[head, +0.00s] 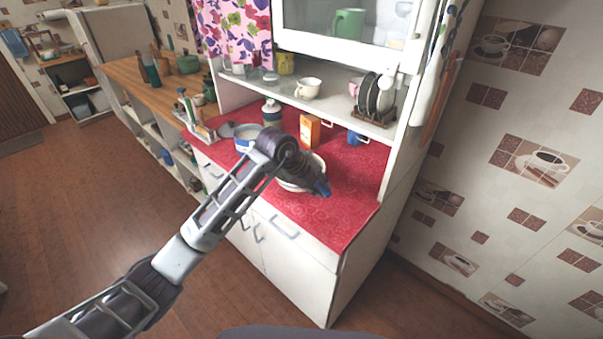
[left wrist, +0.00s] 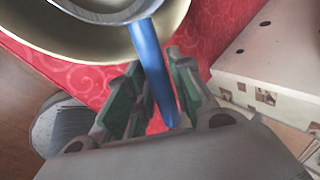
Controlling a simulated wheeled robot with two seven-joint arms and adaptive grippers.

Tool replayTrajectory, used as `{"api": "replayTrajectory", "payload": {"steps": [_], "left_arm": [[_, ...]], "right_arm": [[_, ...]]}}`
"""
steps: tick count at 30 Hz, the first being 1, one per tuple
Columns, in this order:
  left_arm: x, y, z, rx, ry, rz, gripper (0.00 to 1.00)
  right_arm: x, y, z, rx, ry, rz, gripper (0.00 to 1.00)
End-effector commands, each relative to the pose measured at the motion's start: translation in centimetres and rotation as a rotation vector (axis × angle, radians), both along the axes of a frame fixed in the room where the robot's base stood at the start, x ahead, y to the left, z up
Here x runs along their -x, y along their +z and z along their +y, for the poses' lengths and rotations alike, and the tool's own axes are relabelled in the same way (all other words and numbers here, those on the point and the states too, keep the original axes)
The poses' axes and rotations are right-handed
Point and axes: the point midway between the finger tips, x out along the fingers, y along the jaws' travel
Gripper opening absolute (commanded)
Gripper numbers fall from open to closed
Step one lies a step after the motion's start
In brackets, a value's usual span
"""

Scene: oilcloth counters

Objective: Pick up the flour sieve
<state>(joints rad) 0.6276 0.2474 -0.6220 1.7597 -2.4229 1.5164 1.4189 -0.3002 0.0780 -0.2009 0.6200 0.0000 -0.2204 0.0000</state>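The flour sieve (left wrist: 152,62) has a blue handle and a metal rim; in the left wrist view it sits at the top, over a wide pale bowl (left wrist: 55,42). Its handle slants down between the fingers of my left gripper (left wrist: 155,95). The green-padded fingers stand apart, one on each side of the handle, with red cloth showing between. In the head view my left gripper (head: 318,182) is over the counter's front part, hiding most of the sieve and part of the white bowl (head: 290,186). My right gripper is not in view.
The red oilcloth (head: 345,205) is bare to the right of the bowl. Behind stand an orange carton (head: 310,131), a jar (head: 271,112) and a blue cup (head: 357,138). A blue-and-white pot (head: 245,139) is to the left. The shelf above holds a dish rack (head: 372,117).

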Motion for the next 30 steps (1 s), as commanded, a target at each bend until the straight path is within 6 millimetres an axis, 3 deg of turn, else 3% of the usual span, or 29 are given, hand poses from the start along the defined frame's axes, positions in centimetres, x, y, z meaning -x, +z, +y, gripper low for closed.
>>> {"api": "replayTrajectory", "payload": {"steps": [4, 19, 30], "left_arm": [[0.0, 0.0, 0.0, 0.000, 0.000, 0.000, 0.00], [-0.1, 0.5, 0.0, 0.000, 0.000, -0.002, 0.00], [-0.1, 4.1, 0.0, 0.001, 0.000, -0.005, 0.00]], "right_arm": [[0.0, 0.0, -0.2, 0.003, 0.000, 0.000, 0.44], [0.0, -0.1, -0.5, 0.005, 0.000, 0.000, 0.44], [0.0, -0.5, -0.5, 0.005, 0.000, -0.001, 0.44]]}}
